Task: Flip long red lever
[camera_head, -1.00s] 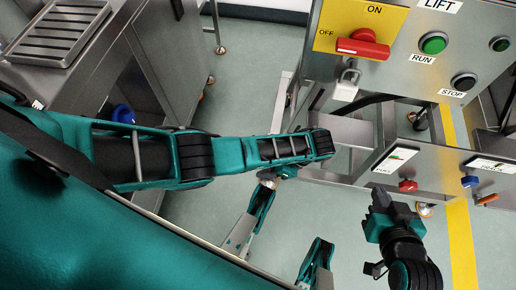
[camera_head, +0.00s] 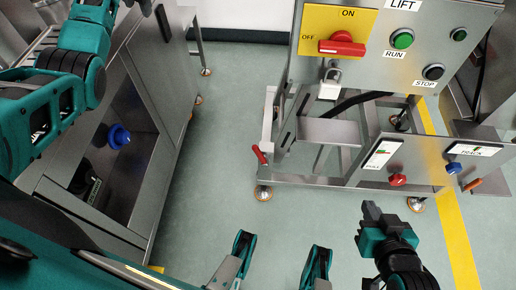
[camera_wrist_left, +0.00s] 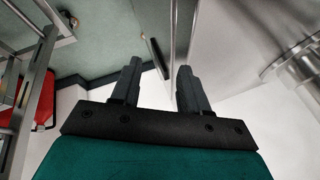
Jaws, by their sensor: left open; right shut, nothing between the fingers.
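A long red lever (camera_head: 259,154) sticks up at an angle from the lower left side of the lift machine's frame in the head view. It stands clear, with nothing touching it. My left gripper (camera_head: 141,5) is at the top edge of the head view, up and left of the lever and far from it. In the left wrist view my left gripper (camera_wrist_left: 158,78) is open with nothing between its fingers; the lever cannot be made out there. My right gripper (camera_head: 369,209) is shut and empty, below the red knob (camera_head: 398,179) and right of the lever.
The lift panel (camera_head: 370,45) carries a red rotary switch (camera_head: 342,44), a padlock (camera_head: 330,84) and RUN and STOP buttons. A blue knob (camera_head: 454,168) and an orange handle (camera_head: 471,186) sit at the right. A steel cabinet (camera_head: 135,190) stands left; open floor (camera_head: 225,130) lies between.

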